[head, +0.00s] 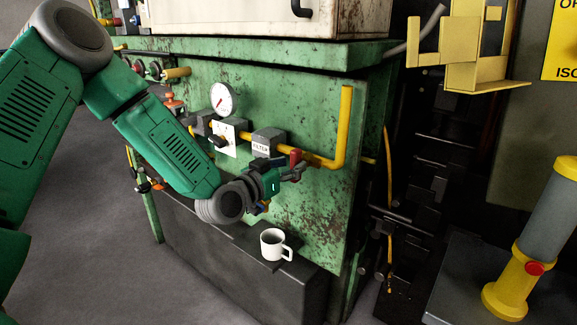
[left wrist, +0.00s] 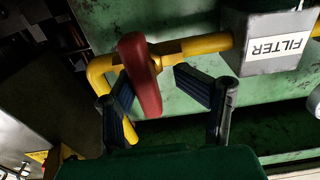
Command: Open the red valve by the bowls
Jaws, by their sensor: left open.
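A red valve handle (head: 295,158) sits on the yellow pipe (head: 318,160) on the front of a green, rust-worn cabinet. In the left wrist view the red handle (left wrist: 140,75) stands between my open fingers, closer to the left-hand one. My left gripper (head: 293,172) is at the valve, and its fingers (left wrist: 153,78) are spread apart. I cannot tell whether a finger touches the handle. My right gripper is not in view. I see no bowls; a white mug (head: 272,244) stands on a dark ledge below the valve.
A grey filter box (head: 268,142) sits on the pipe left of the valve. A pressure gauge (head: 222,99) and an orange-red knob (head: 173,104) are farther left. A yellow-and-grey cylinder (head: 541,235) stands at the right. Grey floor is free at the lower left.

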